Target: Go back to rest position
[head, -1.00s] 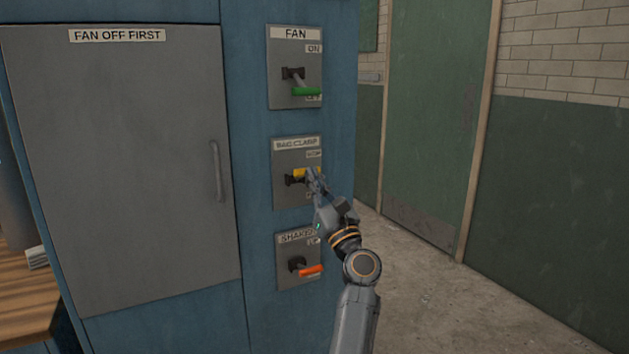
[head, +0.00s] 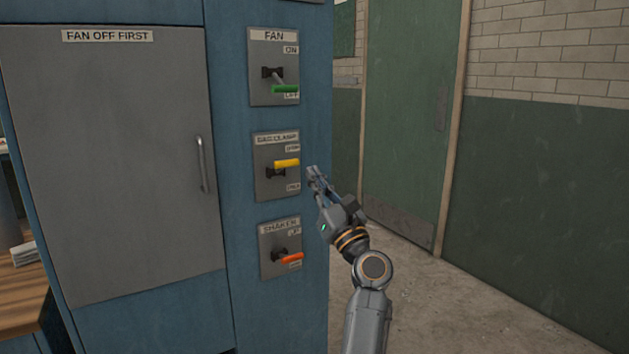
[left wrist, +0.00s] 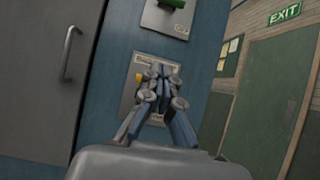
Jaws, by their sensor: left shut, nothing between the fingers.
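My left gripper (head: 314,174) is shut and empty, just right of the bag clamp switch plate (head: 268,186) and apart from its lever. In the left wrist view my gripper's fingers (left wrist: 158,72) are together in front of that plate. The bag clamp's yellow lever (head: 287,163) points right, near the upper label; a bit of it shows left of the fingers in the left wrist view (left wrist: 138,78). The fan's green lever (head: 285,89) sits low, near the OFF label. The shaker's orange lever (head: 292,258) also sits low. My right gripper is not in view.
A blue cabinet (head: 228,200) carries the switches and a grey door (head: 110,170) labelled FAN OFF FIRST, with a bar handle (head: 202,165). A wooden surface (head: 22,300) is at the lower left. Open floor (head: 450,310) lies to the right, before a green door (head: 405,120).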

